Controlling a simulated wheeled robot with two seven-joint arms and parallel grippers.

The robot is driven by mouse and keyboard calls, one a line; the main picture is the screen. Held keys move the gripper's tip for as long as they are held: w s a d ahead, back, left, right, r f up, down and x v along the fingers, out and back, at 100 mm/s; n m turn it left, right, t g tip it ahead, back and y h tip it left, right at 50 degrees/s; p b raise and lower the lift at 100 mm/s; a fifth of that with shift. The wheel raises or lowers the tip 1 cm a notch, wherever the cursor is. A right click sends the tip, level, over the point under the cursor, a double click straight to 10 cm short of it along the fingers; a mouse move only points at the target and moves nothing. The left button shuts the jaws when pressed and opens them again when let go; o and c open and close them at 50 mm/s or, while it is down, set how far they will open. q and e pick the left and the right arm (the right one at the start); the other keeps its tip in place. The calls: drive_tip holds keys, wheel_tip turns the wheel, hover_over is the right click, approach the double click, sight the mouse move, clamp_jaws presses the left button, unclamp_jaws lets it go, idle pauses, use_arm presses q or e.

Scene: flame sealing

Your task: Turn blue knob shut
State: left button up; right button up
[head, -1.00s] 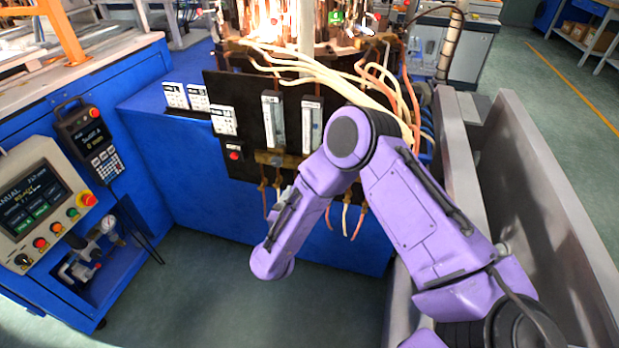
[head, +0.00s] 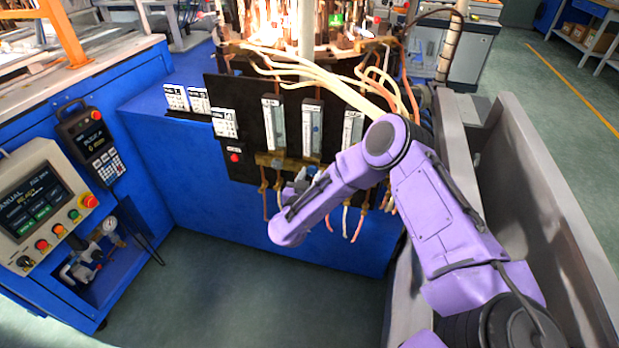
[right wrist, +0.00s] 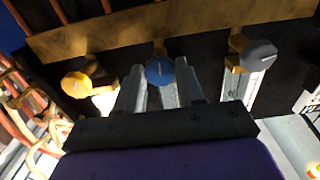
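The blue knob (right wrist: 160,72) is in the middle of a row of knobs under a brass bar in the right wrist view. My right gripper (right wrist: 159,80) has its two grey fingers either side of the blue knob, with a gap between them. I cannot tell whether the fingers touch it. In the head view my right gripper (head: 304,182) is at the lower edge of the black panel (head: 243,110), partly hidden by my purple arm. My left gripper is not in view.
A yellow knob (right wrist: 76,85) is left of the blue one and a grey knob (right wrist: 258,55) is right of it, both close to the fingers. Flow tubes (head: 312,128) stand on the panel above. Hoses (head: 345,222) hang below. A control box (head: 42,200) is at far left.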

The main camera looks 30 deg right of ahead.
idle(0.3)
drive_tip(key=m+b, duration=0.1)
drive_tip(key=m, duration=0.4)
drive_tip(key=shift+f, duration=0.1)
drive_tip(key=m+b, duration=0.1)
drive_tip(key=m, duration=0.3)
drive_tip(key=shift+m, duration=0.3)
drive_tip(key=m+b, duration=0.2)
drive_tip(key=m, duration=0.3)
drive_tip(key=shift+b, duration=0.35)
drive_tip(key=shift+a+m+b, duration=0.1)
drive_tip(key=shift+m+b, duration=0.95)
drive_tip(key=shift+m, duration=1.45)
drive_tip(key=o, duration=1)
drive_tip(key=shift+o, duration=0.2)
